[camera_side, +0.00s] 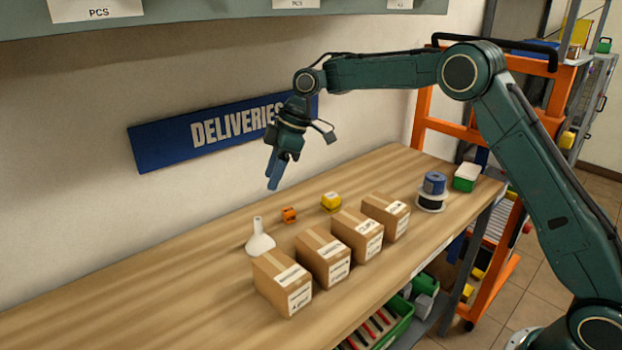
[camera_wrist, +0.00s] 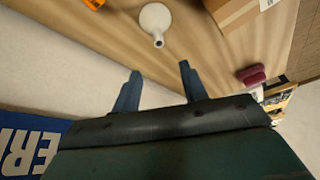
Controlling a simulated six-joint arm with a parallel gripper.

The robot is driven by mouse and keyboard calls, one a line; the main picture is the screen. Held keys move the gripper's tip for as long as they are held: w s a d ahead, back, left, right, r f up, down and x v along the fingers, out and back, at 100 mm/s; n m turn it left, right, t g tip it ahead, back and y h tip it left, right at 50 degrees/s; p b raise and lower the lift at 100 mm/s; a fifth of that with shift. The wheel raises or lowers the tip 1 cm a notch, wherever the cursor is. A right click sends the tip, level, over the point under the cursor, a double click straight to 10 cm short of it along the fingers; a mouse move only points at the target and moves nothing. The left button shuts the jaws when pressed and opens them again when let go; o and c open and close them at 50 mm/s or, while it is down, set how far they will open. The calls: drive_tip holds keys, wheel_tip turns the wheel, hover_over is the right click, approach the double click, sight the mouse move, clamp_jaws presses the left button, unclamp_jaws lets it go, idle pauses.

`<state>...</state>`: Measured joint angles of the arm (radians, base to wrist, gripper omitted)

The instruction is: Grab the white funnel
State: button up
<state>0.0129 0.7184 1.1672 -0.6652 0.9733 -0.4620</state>
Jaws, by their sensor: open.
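The white funnel (camera_side: 260,241) stands on the wooden bench with its wide end down and its spout pointing up, just left of the nearest cardboard box. It also shows in the wrist view (camera_wrist: 155,19) at the top, beyond my fingertips. My gripper (camera_side: 274,188) is in the air above the bench, up and slightly right of the funnel, pointing down. In the wrist view its two blue fingers (camera_wrist: 160,68) are apart with nothing between them. The gripper does not touch the funnel.
Several cardboard boxes (camera_side: 323,257) stand in a row along the bench (camera_side: 130,300). A small orange item (camera_side: 289,215) and a yellow item (camera_side: 331,201) sit behind them.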

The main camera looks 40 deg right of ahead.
sight(259, 218)
drive_tip(key=x, duration=0.7)
drive_tip(key=shift+f, duration=0.3)
drive_tip(key=shift+a+f, duration=0.1)
drive_tip(key=shift+f, duration=0.15)
drive_tip(key=shift+d+x, duration=0.15)
drive_tip(key=shift+x, duration=1.15)
drive_tip(key=shift+d+x, duration=0.1)
drive_tip(key=shift+x, duration=1.2)
drive_tip(key=shift+f, duration=0.1)
clamp_jaws()
